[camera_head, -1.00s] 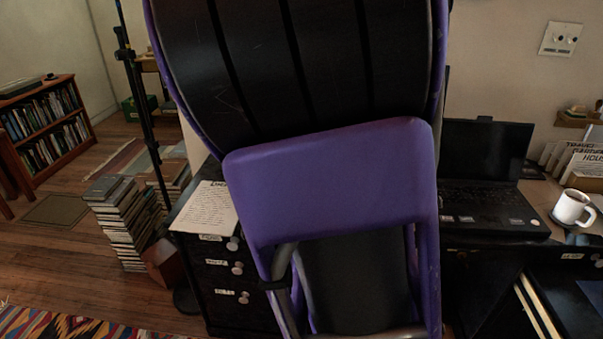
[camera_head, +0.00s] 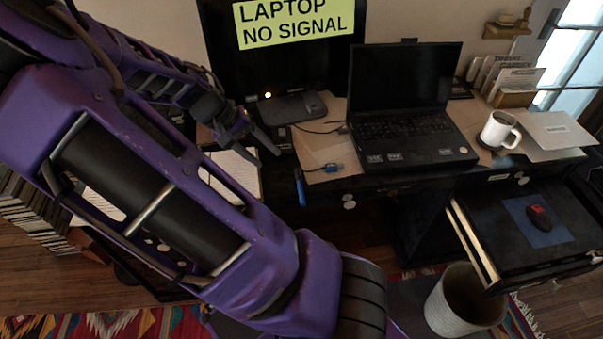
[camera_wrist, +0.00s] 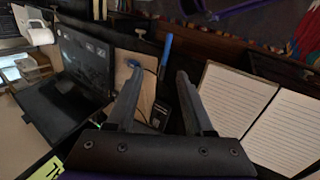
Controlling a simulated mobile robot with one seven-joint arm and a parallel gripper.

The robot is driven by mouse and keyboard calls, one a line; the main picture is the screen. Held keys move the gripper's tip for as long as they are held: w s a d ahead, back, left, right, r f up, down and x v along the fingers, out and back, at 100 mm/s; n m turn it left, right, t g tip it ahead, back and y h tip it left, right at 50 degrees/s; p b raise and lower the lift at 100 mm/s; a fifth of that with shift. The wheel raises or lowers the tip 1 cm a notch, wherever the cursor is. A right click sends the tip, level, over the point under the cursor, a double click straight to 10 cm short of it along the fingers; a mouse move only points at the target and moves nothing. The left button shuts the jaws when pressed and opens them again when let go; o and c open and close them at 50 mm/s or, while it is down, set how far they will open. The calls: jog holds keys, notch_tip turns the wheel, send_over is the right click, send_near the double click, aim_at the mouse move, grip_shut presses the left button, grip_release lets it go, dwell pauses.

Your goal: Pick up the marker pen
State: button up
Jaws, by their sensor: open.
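The blue marker pen (camera_head: 299,187) is a slim blue stick at the desk's front edge, left of the laptop; it seems to reach over the edge. In the wrist view the marker pen (camera_wrist: 166,50) is beyond my fingertips, roughly in line with the gap between them. My gripper (camera_head: 262,150) is above the desk, up and left of the pen in the head view. In the wrist view my gripper (camera_wrist: 160,74) has its two fingers apart with nothing held between them.
An open laptop (camera_head: 410,115), a blue-ended cable (camera_head: 331,167) and a white mug (camera_head: 499,130) are on the desk. Lined paper (camera_head: 236,172) lies left of the pen. An open drawer (camera_head: 480,232) holds a mouse. A bin (camera_head: 463,305) stands below.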

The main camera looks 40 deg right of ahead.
jog(key=m+b, duration=0.1)
jog(key=b, duration=0.1)
send_near(301, 197)
notch_tip(301, 197, down, 2)
jog(key=d, duration=0.2)
jog(key=x, duration=0.2)
jog(key=b+x, duration=0.1)
jog(key=x, duration=0.2)
jog(key=shift+s+a+f, duration=0.2)
jog(key=shift+a, duration=0.2)
grip_shut()
